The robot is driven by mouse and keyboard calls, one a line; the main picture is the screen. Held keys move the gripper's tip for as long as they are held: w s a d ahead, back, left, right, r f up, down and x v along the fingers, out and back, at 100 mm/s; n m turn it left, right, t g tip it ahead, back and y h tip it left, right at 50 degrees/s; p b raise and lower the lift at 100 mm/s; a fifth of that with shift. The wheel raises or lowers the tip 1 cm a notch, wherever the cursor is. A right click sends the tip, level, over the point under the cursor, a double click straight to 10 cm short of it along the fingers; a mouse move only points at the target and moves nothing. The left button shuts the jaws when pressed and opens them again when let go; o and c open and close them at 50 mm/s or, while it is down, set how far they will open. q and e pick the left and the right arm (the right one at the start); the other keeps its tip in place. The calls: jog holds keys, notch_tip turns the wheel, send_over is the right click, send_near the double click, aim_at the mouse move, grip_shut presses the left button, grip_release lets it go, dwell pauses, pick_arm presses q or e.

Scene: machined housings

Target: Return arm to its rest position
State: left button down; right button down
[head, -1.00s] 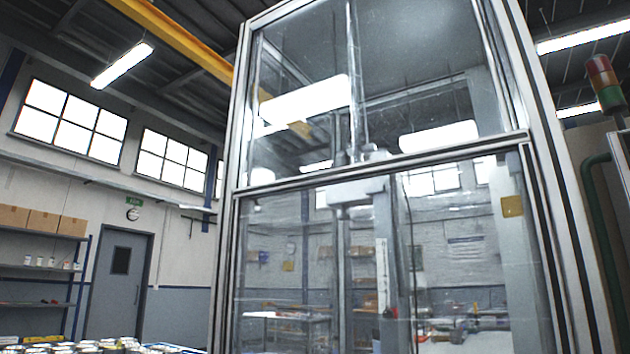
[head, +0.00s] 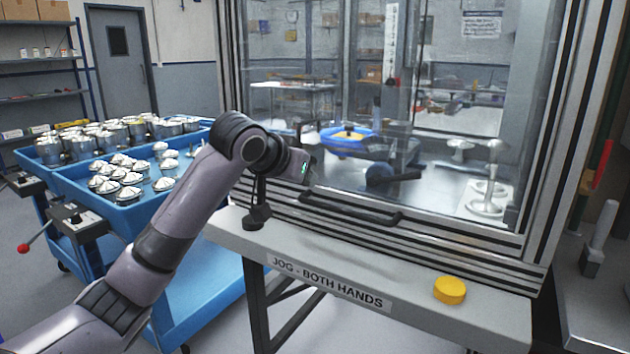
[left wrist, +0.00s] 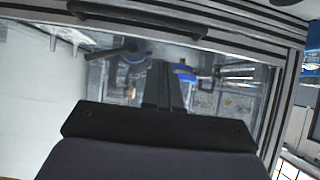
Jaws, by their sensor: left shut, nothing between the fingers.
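My left arm comes in from the lower left in the head view and reaches up to the front of the glass-fronted machine (head: 330,60). My left gripper (head: 256,218) points down over the left end of the machine's front ledge (head: 300,262). It is shut and holds nothing. In the left wrist view its closed fingers (left wrist: 165,85) stand up in the middle, with the machine's handle and glass beyond them. I cannot tell whether the fingertips touch the ledge. My right gripper is in neither view.
A yellow round button (head: 450,290) sits on the ledge's right part. A dark bar handle (head: 345,208) runs along the machine's front. A blue cart (head: 95,195) with several metal housings (head: 120,180) stands at left. A grey surface (head: 600,300) lies at far right.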

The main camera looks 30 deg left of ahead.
pick_arm(q)
jog(key=shift+v, duration=2.2)
jog(key=s+d+f+h+p, duration=0.1)
jog(key=s+d+f+p, duration=0.15)
jog(key=f, duration=0.55)
jog(key=s+d+f+m+p, duration=0.1)
jog(key=d+f, duration=0.2)
jog(key=f, duration=0.5)
jog(key=s+d+f+h+p, duration=0.1)
jog(key=d+f, duration=0.1)
jog(key=f, duration=0.7)
jog(key=s+d+f+p, duration=0.1)
jog(key=s+f+p, duration=0.1)
jog(key=s+f, duration=0.4)
jog(key=s+d+f+p, duration=0.2)
jog(key=s+f, duration=0.3)
jog(key=s, duration=1.1)
jog(key=shift+s+f+m+g+y, duration=0.2)
jog(key=shift+f+m+g+y, duration=0.1)
jog(key=shift+f+y, duration=0.1)
jog(key=shift+d, duration=0.15)
